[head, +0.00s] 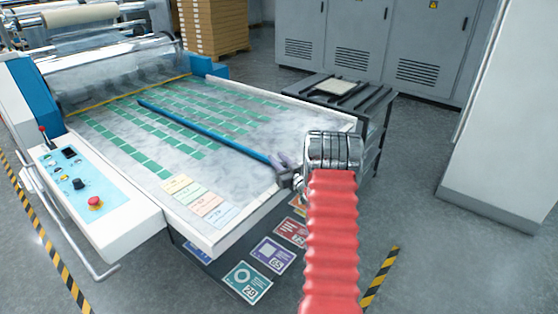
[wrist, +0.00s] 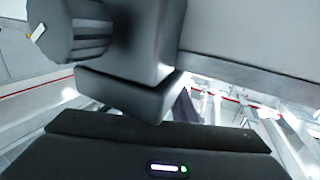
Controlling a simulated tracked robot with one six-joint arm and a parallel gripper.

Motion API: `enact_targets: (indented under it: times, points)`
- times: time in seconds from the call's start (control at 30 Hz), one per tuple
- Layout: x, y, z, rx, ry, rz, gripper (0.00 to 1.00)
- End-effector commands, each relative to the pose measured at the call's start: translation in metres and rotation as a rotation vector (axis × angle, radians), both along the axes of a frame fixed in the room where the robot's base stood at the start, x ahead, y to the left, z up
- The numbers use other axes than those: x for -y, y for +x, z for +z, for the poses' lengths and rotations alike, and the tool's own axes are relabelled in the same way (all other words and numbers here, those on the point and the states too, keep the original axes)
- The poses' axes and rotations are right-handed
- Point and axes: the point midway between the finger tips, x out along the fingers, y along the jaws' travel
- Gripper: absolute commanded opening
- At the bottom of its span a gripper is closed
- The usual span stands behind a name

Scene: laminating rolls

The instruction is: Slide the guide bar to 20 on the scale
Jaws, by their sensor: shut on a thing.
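The guide bar (head: 205,132) is a long blue bar lying slantwise across the pale feed table (head: 250,120). Its near end reaches the table's front right edge. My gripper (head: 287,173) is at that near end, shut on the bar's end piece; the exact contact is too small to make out. In the wrist view a dark grey block with a ribbed knob (wrist: 75,32) fills the upper left, close in front of my gripper's dark body. The scale's numbers cannot be read in either view, so the bar's reading is not visible.
Green rectangles and several pastel labelled strips (head: 200,200) lie on the table. A control panel (head: 85,190) with a red button is at left. Printed cards (head: 247,282) lie below the front edge.

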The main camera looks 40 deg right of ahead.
Motion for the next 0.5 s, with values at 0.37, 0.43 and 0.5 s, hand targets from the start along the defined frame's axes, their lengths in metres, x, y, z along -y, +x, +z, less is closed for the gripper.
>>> enact_targets:
  times: [0.37,0.43,0.5]
  points:
    - [-0.0028,0.0018,-0.0002,0.000,0.000,0.005,0.42]
    - [-0.0028,0.0018,-0.0001,0.000,0.000,0.005,0.42]
    - [-0.0027,0.0016,-0.0001,0.000,0.000,0.004,0.42]
